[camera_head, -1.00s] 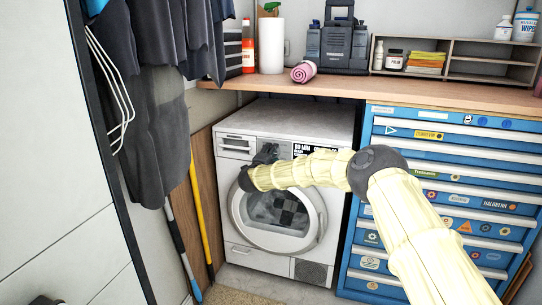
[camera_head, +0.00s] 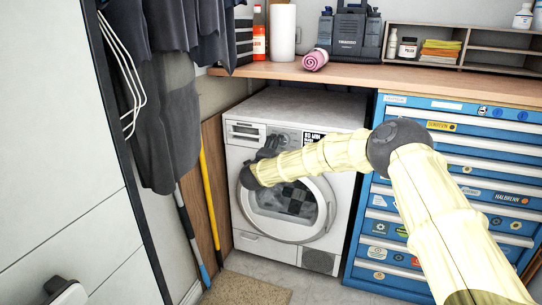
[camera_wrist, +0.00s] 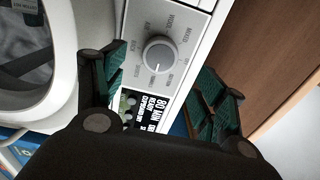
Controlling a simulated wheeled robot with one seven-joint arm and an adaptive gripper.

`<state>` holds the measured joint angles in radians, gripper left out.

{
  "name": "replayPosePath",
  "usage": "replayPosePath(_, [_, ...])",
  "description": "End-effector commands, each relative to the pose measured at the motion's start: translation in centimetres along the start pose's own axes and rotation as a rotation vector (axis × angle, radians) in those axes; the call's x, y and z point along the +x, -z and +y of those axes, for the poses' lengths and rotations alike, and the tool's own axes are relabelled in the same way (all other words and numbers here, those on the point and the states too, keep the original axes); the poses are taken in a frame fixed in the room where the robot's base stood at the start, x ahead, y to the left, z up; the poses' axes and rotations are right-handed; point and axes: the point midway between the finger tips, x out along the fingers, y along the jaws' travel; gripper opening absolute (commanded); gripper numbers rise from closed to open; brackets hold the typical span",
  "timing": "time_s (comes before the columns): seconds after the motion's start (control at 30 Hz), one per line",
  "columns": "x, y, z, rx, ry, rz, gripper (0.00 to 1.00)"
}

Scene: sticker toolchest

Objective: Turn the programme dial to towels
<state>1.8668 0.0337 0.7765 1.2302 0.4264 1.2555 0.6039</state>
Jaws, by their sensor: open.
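The white front-loading machine (camera_head: 250,222) stands under the wooden worktop, its round door shut. Its grey programme dial (camera_wrist: 159,54) shows in the wrist view, on a pale panel with printed programme names around it. The "towels" label (camera_wrist: 152,77) is just below the dial in that view. Which name the dial points to is too small to tell. My gripper (camera_wrist: 163,66) is open, with one finger on each side of the dial and no clear contact. In the head view my gripper (camera_head: 267,147) is at the machine's upper front and hides the dial.
A blue drawer chest (camera_head: 450,165) stands close on the right of the machine. Hanging dark clothes (camera_head: 165,120) and two long poles (camera_head: 207,200) are on the left. The worktop (camera_head: 340,77) overhangs above. Floor in front is clear apart from a mat (camera_head: 245,290).

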Motion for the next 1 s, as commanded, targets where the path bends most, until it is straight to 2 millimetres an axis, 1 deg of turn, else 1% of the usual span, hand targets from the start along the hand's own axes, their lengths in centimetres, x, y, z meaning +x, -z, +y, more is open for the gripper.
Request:
replayPosePath(0.03, [-0.9, 0.0, 0.0, -0.002, -0.001, -0.002, 0.71])
replayPosePath(0.1, [-2.2, -0.1, 0.0, -0.002, -0.001, -0.003, 0.71])
replayPosePath(0.2, [-3.6, -0.1, 0.0, -0.001, 0.000, -0.002, 0.71])
replayPosePath(0.37, [-5.2, -0.1, 0.1, -0.001, 0.000, -0.001, 0.71])
replayPosePath(0.53, [-5.8, 0.0, 0.0, -0.001, 0.000, 0.000, 0.71])
replayPosePath(0.83, [-5.9, 0.0, 0.1, -0.003, -0.001, -0.002, 0.71])
replayPosePath(0.87, [-6.0, 0.0, 0.3, -0.007, -0.002, -0.004, 0.71])
replayPosePath(0.93, [-6.4, 0.0, 1.4, -0.030, -0.011, -0.019, 0.71])
replayPosePath(0.97, [-6.7, 0.0, 2.2, -0.048, -0.018, -0.030, 0.71])
replayPosePath(1.0, [-7.2, 0.1, 3.4, -0.078, -0.030, -0.049, 0.71])
